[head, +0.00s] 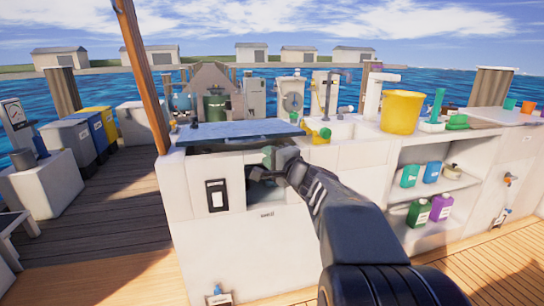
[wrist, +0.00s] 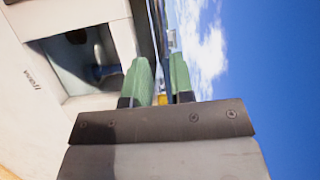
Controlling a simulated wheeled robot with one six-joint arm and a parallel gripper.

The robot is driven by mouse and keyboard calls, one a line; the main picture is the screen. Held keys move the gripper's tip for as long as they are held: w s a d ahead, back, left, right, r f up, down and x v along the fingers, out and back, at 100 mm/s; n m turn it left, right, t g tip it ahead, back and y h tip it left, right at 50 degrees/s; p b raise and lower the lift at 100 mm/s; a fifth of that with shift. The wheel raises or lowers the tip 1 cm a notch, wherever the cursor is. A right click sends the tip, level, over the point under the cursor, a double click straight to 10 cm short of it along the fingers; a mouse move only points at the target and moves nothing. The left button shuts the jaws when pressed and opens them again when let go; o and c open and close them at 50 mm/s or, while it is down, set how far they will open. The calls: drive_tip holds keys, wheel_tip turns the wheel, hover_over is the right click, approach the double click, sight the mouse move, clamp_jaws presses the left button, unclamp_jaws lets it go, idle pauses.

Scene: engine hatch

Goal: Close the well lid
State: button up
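The well lid appears to be the flat blue-grey panel (head: 235,130) on top of the white counter in the head view. Dark space of the well (head: 225,148) shows under its front edge. My gripper (head: 268,155) is just below the panel's front edge, at the right part of the opening. In the wrist view its two green fingers (wrist: 162,80) stand apart with a gap between them. A thin dark edge (wrist: 157,25), probably the lid's, runs toward that gap. I cannot tell whether a finger touches it.
Open shelves (head: 450,175) hold several bottles. A wooden post (head: 143,75) rises at the counter's left corner. The deck (head: 110,220) at left is mostly clear.

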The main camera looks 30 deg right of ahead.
drive_tip(key=shift+s, duration=0.45)
drive_tip(key=shift+c, duration=0.5)
